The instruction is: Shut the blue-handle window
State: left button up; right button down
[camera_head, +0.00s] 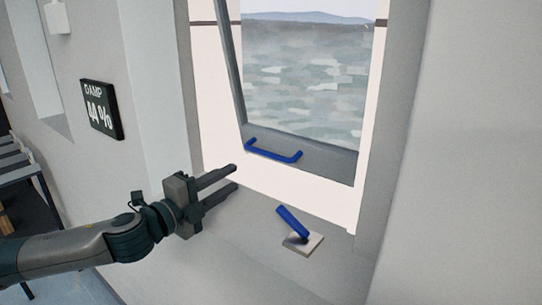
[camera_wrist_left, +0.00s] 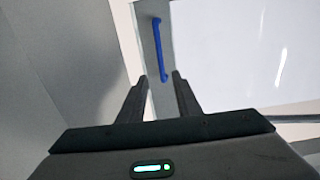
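The window (camera_head: 325,157) has a grey sash that stands tilted away from its white frame. A blue bar handle (camera_head: 273,153) is fixed along the bottom of the sash; it also shows in the left wrist view (camera_wrist_left: 159,50), beyond the fingertips. A second blue handle, a lever (camera_head: 292,222), stands tilted on a pale square plate below the frame. My left gripper (camera_head: 234,177) is open and empty, left of and below the bar handle, apart from it. In the left wrist view the two fingers (camera_wrist_left: 161,82) are spread. My right gripper is not in view.
A dark "DAMP" percentage display (camera_head: 101,109) hangs on the left wall. A grey rack or conveyor (camera_head: 22,165) stands at the far left. The deep wall recess edges the window on both sides. The space in front of the sill is clear.

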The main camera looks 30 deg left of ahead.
pick_arm(q)
jog(key=shift+w, duration=0.4)
jog(key=shift+w+d, duration=0.1)
jog(key=shift+w, duration=0.2)
jog(key=shift+w+b, duration=0.5)
jog(key=shift+w, duration=0.5)
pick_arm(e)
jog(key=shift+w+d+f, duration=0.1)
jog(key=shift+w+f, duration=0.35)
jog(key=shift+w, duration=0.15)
pick_arm(q)
jog(key=shift+w, duration=0.1)
